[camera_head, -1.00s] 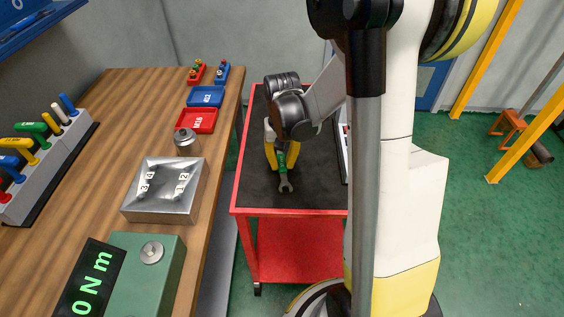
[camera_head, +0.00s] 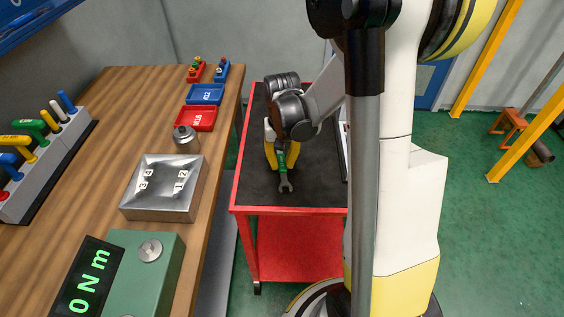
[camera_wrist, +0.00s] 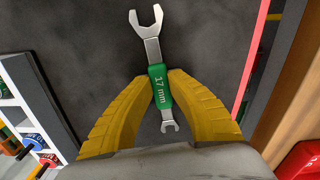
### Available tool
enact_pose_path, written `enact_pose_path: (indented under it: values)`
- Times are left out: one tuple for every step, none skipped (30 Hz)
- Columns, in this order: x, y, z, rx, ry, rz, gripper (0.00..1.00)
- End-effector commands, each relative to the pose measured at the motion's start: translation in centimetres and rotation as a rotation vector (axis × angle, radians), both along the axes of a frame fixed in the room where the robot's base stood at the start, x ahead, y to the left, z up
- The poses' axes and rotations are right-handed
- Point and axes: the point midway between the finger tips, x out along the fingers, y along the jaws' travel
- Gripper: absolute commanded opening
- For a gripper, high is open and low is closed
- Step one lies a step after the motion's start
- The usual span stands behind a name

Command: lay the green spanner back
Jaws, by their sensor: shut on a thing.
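The green spanner (camera_head: 282,167) has a green sleeve marked 17 mm and grey open ends; it also shows in the wrist view (camera_wrist: 157,85). My gripper (camera_wrist: 159,87) has yellow fingers shut on the green sleeve, one on each side. In the head view my gripper (camera_head: 276,156) points down over the dark top of the red cart (camera_head: 290,211). The spanner's larger open end points toward the cart's near edge. I cannot tell whether the spanner touches the cart top.
The wooden bench (camera_head: 130,100) stands left of the cart, with a metal block (camera_head: 163,188), red tray (camera_head: 196,119), blue tray (camera_head: 206,95) and green torque tester (camera_head: 146,270). A rack with coloured tools (camera_wrist: 25,90) is along the cart's other side. The near cart top is clear.

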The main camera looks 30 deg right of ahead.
Motion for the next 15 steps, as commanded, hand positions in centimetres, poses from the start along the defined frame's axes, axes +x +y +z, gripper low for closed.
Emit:
enact_pose_path:
  values:
    - [-0.02,0.01,-0.06,0.0,0.0,0.0,0.0]
    - [-0.02,0.01,-0.08,0.0,0.0,0.0,0.0]
    - [-0.02,0.01,-0.1,0.0,0.0,0.0,0.0]
    - [-0.03,0.01,-0.11,0.0,0.0,0.0,0.0]
    - [-0.03,0.01,-0.12,0.0,0.0,0.0,0.0]
    - [-0.03,0.01,-0.12,0.0,0.0,0.0,0.0]
    - [-0.03,0.01,-0.12,0.0,0.0,0.0,0.0]
    - [-0.03,0.01,-0.12,0.0,0.0,0.0,0.0]
    - [-0.03,0.01,-0.11,0.0,0.0,0.0,0.0]
    - [-0.04,0.01,-0.11,0.0,0.0,0.0,0.0]
    - [-0.04,0.01,-0.11,0.0,0.0,0.0,0.0]
    - [-0.04,0.01,-0.11,0.0,0.001,0.0,0.0]
    - [-0.04,0.01,-0.11,0.0,0.0,0.0,0.29]
    - [-0.04,0.01,-0.11,0.0,0.0,0.0,0.39]
    - [-0.03,0.0,-0.11,0.0,0.0,0.0,0.43]
